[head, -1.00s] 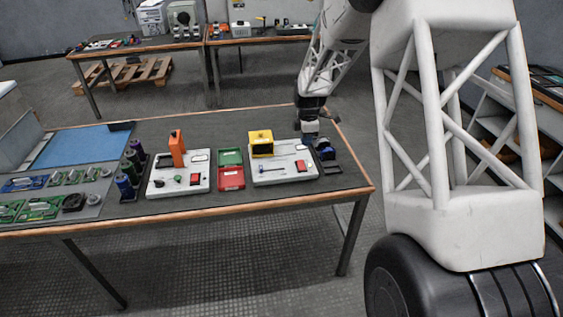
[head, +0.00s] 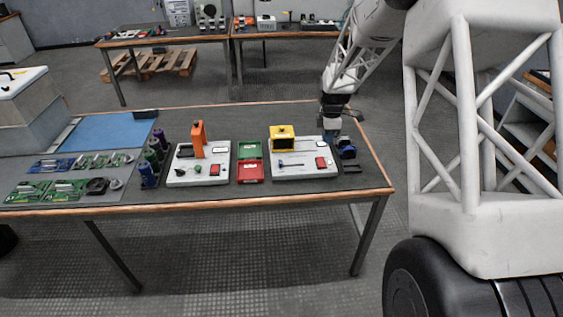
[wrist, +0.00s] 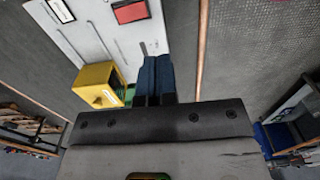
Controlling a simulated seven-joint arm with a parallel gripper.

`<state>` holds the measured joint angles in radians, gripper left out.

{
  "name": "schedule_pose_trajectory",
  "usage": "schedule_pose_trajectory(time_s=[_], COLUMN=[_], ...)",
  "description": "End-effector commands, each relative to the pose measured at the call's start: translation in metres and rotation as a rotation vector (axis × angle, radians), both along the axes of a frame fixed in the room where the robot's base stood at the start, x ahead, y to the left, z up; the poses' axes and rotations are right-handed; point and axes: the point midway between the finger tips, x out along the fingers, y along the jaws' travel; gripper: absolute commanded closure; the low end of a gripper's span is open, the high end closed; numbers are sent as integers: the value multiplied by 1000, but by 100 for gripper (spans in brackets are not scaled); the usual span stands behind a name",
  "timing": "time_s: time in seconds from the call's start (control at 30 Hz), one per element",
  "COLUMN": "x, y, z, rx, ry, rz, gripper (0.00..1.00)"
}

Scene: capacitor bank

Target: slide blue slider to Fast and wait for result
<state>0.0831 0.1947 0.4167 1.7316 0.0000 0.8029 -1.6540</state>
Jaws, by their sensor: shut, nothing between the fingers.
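A white panel (head: 309,174) lies at the right end of the near table. It carries a yellow box (head: 284,138), a red block (head: 321,162) and a small dark bluish bar (head: 291,164), possibly the slider; its label is unreadable. My gripper (head: 331,138) is at the panel's far right corner, pointing down. In the wrist view its blue fingers (wrist: 155,75) are shut and empty beside the panel (wrist: 88,30), with the yellow box (wrist: 98,85) to their left. I cannot tell whether the tips touch anything. No slider is clearly visible in the wrist view.
Bottle-like cylinders (head: 148,172) and circuit boards (head: 32,190) are further left.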

Motion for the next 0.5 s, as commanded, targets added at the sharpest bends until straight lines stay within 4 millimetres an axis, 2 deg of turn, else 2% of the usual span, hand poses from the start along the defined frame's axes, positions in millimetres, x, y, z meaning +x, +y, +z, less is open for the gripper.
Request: schedule_pose_trajectory(time_s=[0.23,0.4,0.5], x=[0,1,3], y=[0,2,5], z=[0,-1,-2], rx=[0,0,1], ry=[0,1,4], rz=[0,-13,-47], gripper=[98,72,72])
